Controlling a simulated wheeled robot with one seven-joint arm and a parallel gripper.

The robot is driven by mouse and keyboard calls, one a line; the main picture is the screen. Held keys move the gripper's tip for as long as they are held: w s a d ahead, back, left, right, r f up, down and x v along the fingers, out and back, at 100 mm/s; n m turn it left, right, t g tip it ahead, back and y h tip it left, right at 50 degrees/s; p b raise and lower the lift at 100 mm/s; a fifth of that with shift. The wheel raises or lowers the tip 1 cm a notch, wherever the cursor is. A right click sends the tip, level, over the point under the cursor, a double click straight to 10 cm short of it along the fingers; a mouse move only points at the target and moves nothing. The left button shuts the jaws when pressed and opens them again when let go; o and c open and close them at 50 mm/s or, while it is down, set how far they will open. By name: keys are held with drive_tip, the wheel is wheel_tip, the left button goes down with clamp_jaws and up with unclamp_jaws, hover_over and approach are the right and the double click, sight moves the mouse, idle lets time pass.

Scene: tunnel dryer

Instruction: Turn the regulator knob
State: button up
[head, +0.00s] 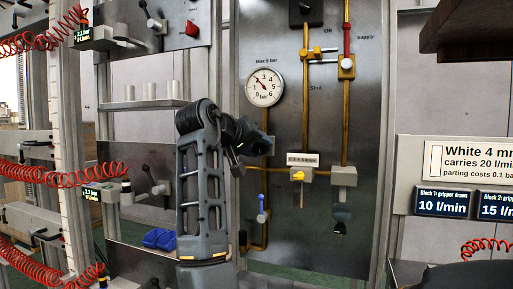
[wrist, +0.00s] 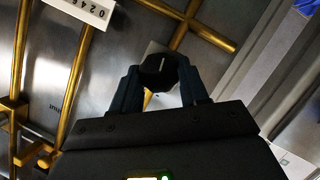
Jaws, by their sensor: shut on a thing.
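The regulator knob (wrist: 161,66) is black with a short white mark that stands nearly upright in the wrist view. It sits between the two dark fingers of my gripper (wrist: 164,86), which are shut on it from both sides. In the head view my gripper (head: 252,142) is at the steel panel, below the round gauge, and my wrist hides the knob. The white pressure gauge (head: 265,87) is marked "bar" and "Max 5 bar". Its needle points up and left, though its exact reading is too small to tell.
Brass pipes (head: 305,90) run down the panel (head: 285,215). To the right of my gripper are a counter (head: 302,159), a yellow valve handle (head: 298,176) and a grey block (head: 344,176). A blue valve handle (head: 262,208) is below. Red coiled hoses (head: 75,175) hang at left.

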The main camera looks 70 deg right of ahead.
drive_tip(key=shift+s+f+m+t, duration=0.15)
drive_tip(key=shift+m+t, duration=0.45)
drive_tip(key=shift+m, duration=0.5)
drive_tip(key=o, duration=1.1)
drive_tip(key=shift+c, duration=0.2)
drive_tip(key=shift+r, duration=0.2)
drive_tip(key=b+v, duration=0.1)
drive_tip(key=v, duration=0.6)
drive_tip(key=shift+a+r, duration=0.2)
drive_tip(key=shift+a, duration=0.15)
